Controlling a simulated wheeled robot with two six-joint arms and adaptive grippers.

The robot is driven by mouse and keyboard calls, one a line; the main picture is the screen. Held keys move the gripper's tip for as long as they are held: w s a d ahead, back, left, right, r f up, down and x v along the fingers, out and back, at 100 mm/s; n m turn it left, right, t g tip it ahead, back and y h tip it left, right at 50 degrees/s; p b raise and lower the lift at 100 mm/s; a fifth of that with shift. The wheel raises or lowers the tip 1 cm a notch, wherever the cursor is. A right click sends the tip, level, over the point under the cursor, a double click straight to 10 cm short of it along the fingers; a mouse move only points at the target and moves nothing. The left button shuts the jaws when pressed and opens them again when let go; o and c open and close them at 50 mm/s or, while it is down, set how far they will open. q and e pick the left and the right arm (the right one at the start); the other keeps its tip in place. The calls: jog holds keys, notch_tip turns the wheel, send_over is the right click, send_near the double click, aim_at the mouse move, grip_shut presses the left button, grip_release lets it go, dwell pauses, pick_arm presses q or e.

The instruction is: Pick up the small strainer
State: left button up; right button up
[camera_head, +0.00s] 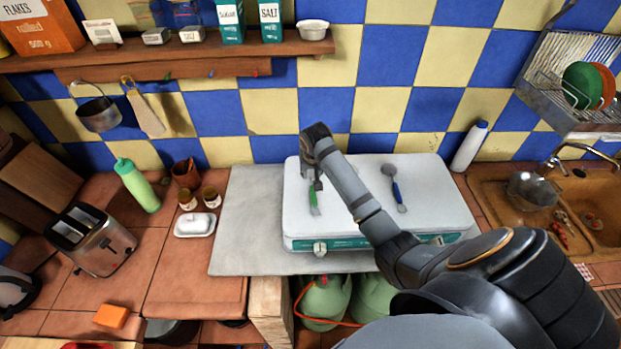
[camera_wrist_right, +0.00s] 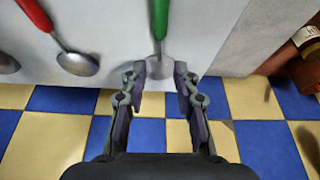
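Metal-headed utensils lie on the closed white stove top. The green-handled one shows in the head view (camera_head: 314,204) and in the right wrist view (camera_wrist_right: 160,22). A blue-handled one with a round dark head (camera_head: 396,190) lies to its right. A red-handled one with a round bowl (camera_wrist_right: 77,63) shows in the wrist view; my arm hides it in the head view. Which is the small strainer I cannot tell for certain. My right gripper (camera_wrist_right: 160,85) is open and empty, above the green-handled utensil, whose metal head lies beyond and between the fingertips. My left gripper is out of view.
The white stove top (camera_head: 440,205) stands against the checkered wall. A white bottle (camera_head: 468,147) and the sink (camera_head: 488,180) are to the right. A wooden shelf (camera_head: 200,52) runs above at left. Jars, a green bottle (camera_head: 137,185) and a toaster (camera_head: 92,240) stand left.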

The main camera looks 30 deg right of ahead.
aim_at(311, 180)
jog(key=shift+p+x, duration=1.15)
jog(key=shift+x, duration=0.05)
jog(key=x, duration=0.2)
jog(key=shift+w+d+f, duration=0.15)
jog(key=shift+f, duration=0.15)
grip_shut()
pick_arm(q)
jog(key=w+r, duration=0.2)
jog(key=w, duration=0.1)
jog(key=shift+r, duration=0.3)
